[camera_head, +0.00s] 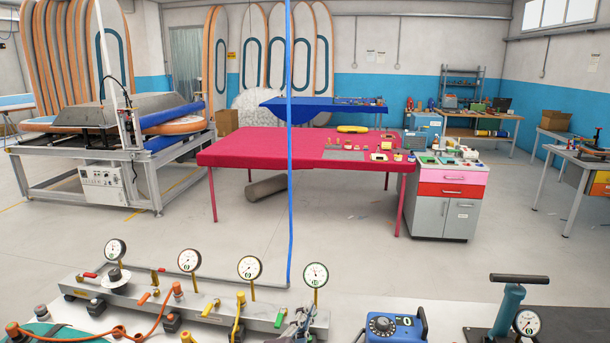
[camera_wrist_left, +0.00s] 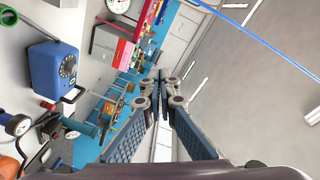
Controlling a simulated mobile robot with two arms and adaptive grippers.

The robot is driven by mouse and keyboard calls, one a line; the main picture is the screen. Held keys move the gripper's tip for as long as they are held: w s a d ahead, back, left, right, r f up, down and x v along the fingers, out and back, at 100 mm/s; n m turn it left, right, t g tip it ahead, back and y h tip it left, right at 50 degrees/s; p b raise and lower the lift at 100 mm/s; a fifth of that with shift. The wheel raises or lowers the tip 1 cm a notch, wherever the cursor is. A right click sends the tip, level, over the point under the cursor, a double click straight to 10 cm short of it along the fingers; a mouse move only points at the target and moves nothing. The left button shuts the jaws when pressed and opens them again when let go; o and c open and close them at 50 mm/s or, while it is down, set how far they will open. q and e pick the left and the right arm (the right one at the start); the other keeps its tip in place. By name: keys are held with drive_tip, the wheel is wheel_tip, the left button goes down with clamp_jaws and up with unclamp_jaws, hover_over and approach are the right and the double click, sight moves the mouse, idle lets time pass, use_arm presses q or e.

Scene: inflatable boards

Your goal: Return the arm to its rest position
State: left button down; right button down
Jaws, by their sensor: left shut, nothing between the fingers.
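My left gripper (camera_head: 298,322) shows small at the bottom middle of the head view, in front of the gauge manifold (camera_head: 205,300). In the left wrist view my left gripper (camera_wrist_left: 160,84) has its two fingers meeting at the tips, shut with nothing between them. The room appears turned on its side in that view. My right gripper is in neither view.
The manifold carries several round gauges and coloured valves. A blue dial box (camera_head: 393,325) and a teal hand pump (camera_head: 510,305) stand to its right. A blue hose (camera_head: 291,150) hangs down at the middle. Beyond are open floor and a red table (camera_head: 255,150).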

use_arm(q)
drive_tip(key=s+a+f+n+g+y, duration=0.5)
drive_tip(key=s+a+f+n+g, duration=0.3)
drive_tip(key=s+a+f, duration=0.75)
drive_tip(key=s+a+f+n+g, duration=0.3)
drive_tip(key=s, duration=0.6)
drive_tip(key=s+a+f+n+g, duration=0.2)
drive_tip(key=s+f, duration=0.1)
drive_tip(key=s, duration=0.6)
wheel_tip(320, 180, down, 36)
drive_tip(key=s+g+b, duration=0.2)
drive_tip(key=b, duration=1)
drive_tip(key=s+a+f+b, duration=0.1)
drive_tip(key=s+f+b, duration=0.4)
drive_tip(key=s+f, duration=0.4)
drive_tip(key=s+a+f+g+b, duration=0.1)
drive_tip(key=s+f+b, duration=0.4)
drive_tip(key=f, duration=1.4)
drive_tip(key=s+a, duration=0.1)
drive_tip(key=s, duration=0.2)
drive_tip(key=shift+s, duration=0.4)
drive_tip(key=shift+a, duration=0.2)
